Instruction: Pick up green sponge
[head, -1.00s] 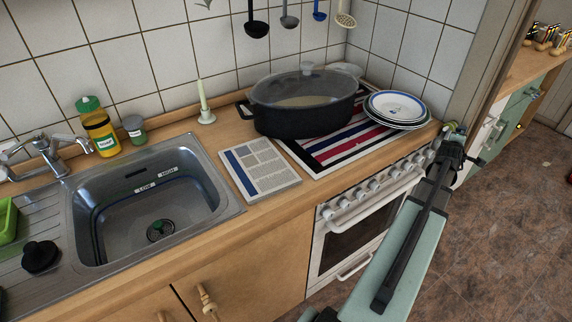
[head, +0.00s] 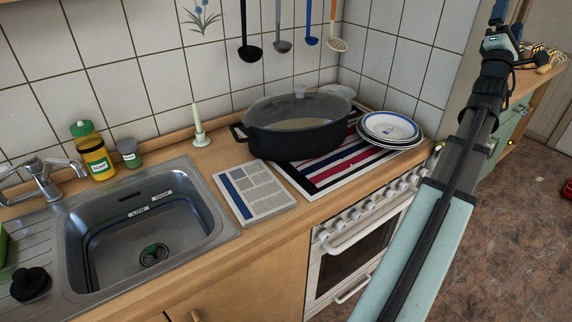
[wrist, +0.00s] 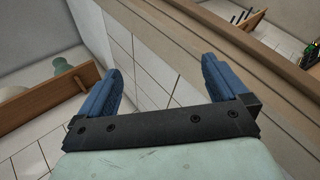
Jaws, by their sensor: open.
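A bright green thing (head: 3,246) shows as a sliver at the left edge of the head view, beside the sink's drainer. It is mostly cut off, so I cannot tell whether it is the green sponge. My gripper (wrist: 161,64) is open and empty in the wrist view, its two blue fingers wide apart with wall tiles and a wooden edge behind them. In the head view my arm reaches up at the right, with the gripper end at the top edge, far to the right of the green thing.
The steel sink (head: 150,225) is at the left, with a soap bottle (head: 93,155) and small jar (head: 129,153) behind. A newspaper (head: 252,192), dark pot (head: 300,135) and stacked plates (head: 390,128) stand to its right. Ladles (head: 250,52) hang above.

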